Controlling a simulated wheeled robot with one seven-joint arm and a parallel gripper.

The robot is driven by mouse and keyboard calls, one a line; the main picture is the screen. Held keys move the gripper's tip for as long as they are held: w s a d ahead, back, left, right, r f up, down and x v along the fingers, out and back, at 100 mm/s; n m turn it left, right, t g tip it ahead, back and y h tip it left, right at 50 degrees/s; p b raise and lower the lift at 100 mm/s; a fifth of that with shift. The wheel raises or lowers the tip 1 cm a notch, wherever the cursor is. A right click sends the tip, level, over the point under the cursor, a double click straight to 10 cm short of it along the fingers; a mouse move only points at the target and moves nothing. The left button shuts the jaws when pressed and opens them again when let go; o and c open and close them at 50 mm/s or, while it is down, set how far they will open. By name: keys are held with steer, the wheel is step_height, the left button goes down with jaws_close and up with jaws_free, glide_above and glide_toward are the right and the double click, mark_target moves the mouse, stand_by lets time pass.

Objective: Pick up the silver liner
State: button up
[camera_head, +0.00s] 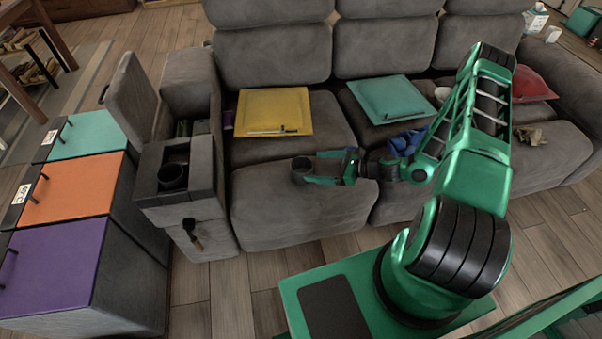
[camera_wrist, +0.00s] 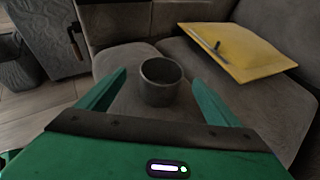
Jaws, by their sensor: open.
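A dark grey, cup-shaped open liner (camera_head: 302,171) stands upright on the grey sofa seat, near its front edge; it looks more dull grey than bright silver. It also shows in the middle of the wrist view (camera_wrist: 161,84). My green gripper (camera_head: 315,167) is open and reaches toward it from the right in the head view. In the wrist view my gripper's fingertips (camera_wrist: 159,79) lie one on each side of the liner, with a visible gap on both sides. The jaws hold nothing. The liner's base is only partly visible.
A yellow cushion (camera_head: 273,110) with a thin pen-like item lies behind the liner. A teal cushion (camera_head: 392,98) and blue cloth (camera_head: 405,142) lie further right. The armrest console (camera_head: 180,200) at left has a dark round holder (camera_head: 172,177). Colored bins (camera_head: 60,262) stand beyond it.

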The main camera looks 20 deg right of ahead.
mark_target(292, 164)
steer(key=x, duration=0.7)
steer(key=shift+w+a+f, duration=0.1)
steer(key=shift+w+f, duration=0.05)
steer(key=shift+w, duration=0.3)
steer(key=c, duration=1.2)
